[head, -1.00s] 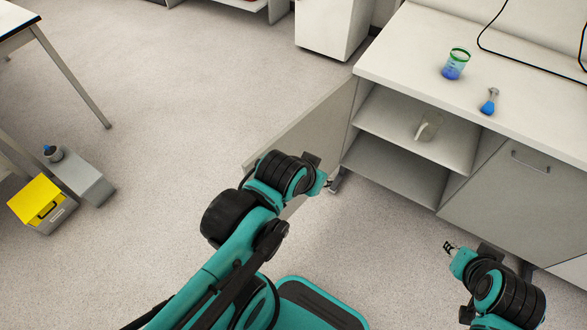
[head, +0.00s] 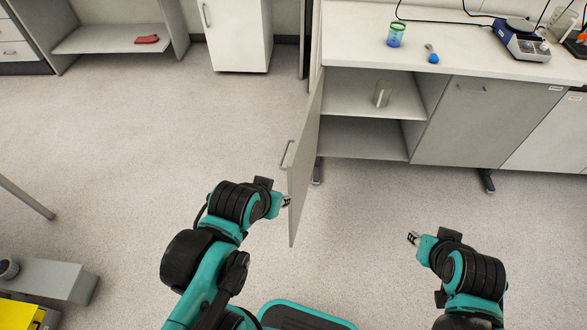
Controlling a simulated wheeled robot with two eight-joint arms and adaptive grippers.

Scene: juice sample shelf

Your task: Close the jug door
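The jug door (head: 305,160) stands wide open, swung out toward me from the left side of the cabinet. Its handle (head: 287,153) is on the left face. A clear jug (head: 382,94) stands on the upper shelf inside the open cabinet. My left gripper (head: 287,202) is beside the door's left face, below the handle, close to the panel; I cannot tell if it touches. Its fingers are small and their opening is unclear. My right gripper (head: 413,239) is in front of the cabinet, over the floor, apart from the door, with its fingers looking slightly parted.
The countertop (head: 360,40) holds a blue-filled beaker (head: 396,35), a small blue-bulbed item (head: 432,54) and a blue device (head: 522,40). A closed cabinet door (head: 465,120) is right of the opening. A grey block (head: 45,278) lies at lower left. The floor between is clear.

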